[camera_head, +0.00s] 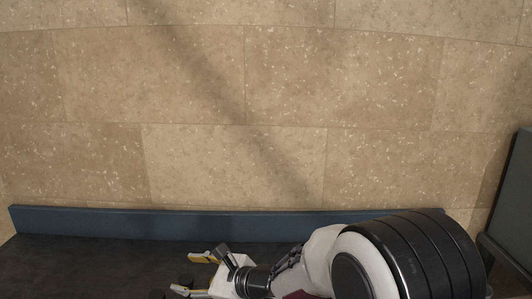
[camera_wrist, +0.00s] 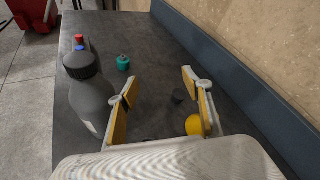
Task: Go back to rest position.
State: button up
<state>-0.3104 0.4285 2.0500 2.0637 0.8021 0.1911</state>
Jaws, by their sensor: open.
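My gripper (camera_head: 192,273) shows low in the head view, at the end of my white and black arm, above the dark worktop. In the wrist view my gripper (camera_wrist: 160,84) has its two yellow-padded fingers spread wide, with nothing held between them.
The dark worktop (camera_wrist: 145,50) has a blue raised edge (camera_wrist: 215,60) along the wall. A grey bottle (camera_wrist: 92,100) with a black cap stands left of the gripper. A teal object (camera_wrist: 123,63) and red- and blue-topped items (camera_wrist: 79,42) stand farther off. A dark panel (camera_head: 515,190) stands far right.

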jog(key=s+d+r+n+g+h, duration=0.1)
jog(key=s+d+r+n+g, duration=0.15)
jog(key=s+d+n, duration=0.5)
jog(key=s+d+r+n+g+h, duration=0.1)
jog(key=s+d+r+n, duration=0.25)
jog(key=s, duration=0.65)
jog(key=s+d+n+t+h, duration=0.1)
jog(key=s+d+n+h, duration=0.3)
jog(key=s+d, duration=0.3)
jog(key=s+d+f+n+t+h, duration=0.1)
jog(key=s+d+n+h, duration=0.3)
jog(key=d, duration=1.3)
jog(key=s+h, duration=0.2)
jog(key=s, duration=0.1)
jog(key=shift+f, duration=0.2)
